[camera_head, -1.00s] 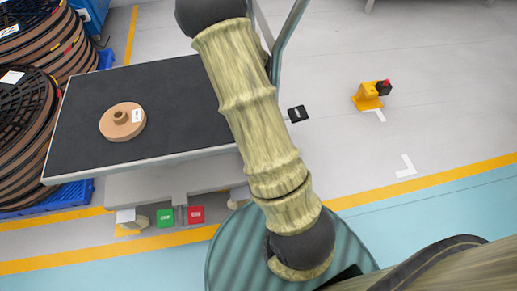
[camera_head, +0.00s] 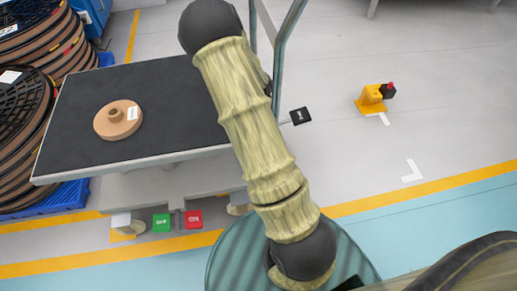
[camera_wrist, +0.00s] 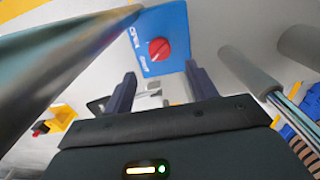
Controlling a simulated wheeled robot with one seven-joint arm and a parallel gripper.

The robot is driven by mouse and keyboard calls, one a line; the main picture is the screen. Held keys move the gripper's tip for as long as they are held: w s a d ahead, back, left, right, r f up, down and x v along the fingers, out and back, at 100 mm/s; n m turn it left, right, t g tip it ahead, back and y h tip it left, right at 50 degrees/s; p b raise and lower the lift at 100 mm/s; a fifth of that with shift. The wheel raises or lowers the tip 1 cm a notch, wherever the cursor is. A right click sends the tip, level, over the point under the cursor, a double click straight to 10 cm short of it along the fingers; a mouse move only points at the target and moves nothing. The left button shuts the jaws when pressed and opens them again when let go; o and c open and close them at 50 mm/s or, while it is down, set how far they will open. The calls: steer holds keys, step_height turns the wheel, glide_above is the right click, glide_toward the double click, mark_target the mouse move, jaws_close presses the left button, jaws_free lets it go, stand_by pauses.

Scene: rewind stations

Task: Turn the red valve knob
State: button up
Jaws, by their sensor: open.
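The red valve knob (camera_wrist: 159,49) is a round red dial on a blue panel (camera_wrist: 176,18) with white lettering, seen near the top middle of the wrist view. My gripper (camera_wrist: 160,84) is open, with its two dark fingers apart and nothing between them. The knob shows beyond the fingertips, roughly in line with the gap, and the fingers do not touch it. In the head view my arm shows, but the gripper, knob and panel are not visible.
A dark-topped table (camera_head: 165,95) holds a brown spool (camera_head: 117,120). Large reels (camera_head: 45,45) stand at the left. A yellow device with a red button (camera_head: 372,98) sits on the floor at right. A grey cylinder (camera_wrist: 250,72) is right of the panel in the wrist view.

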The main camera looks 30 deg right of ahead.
step_height(320, 180, down, 9)
steer(key=b, duration=0.4)
steer(key=shift+r, duration=0.15)
steer(key=c, duration=1)
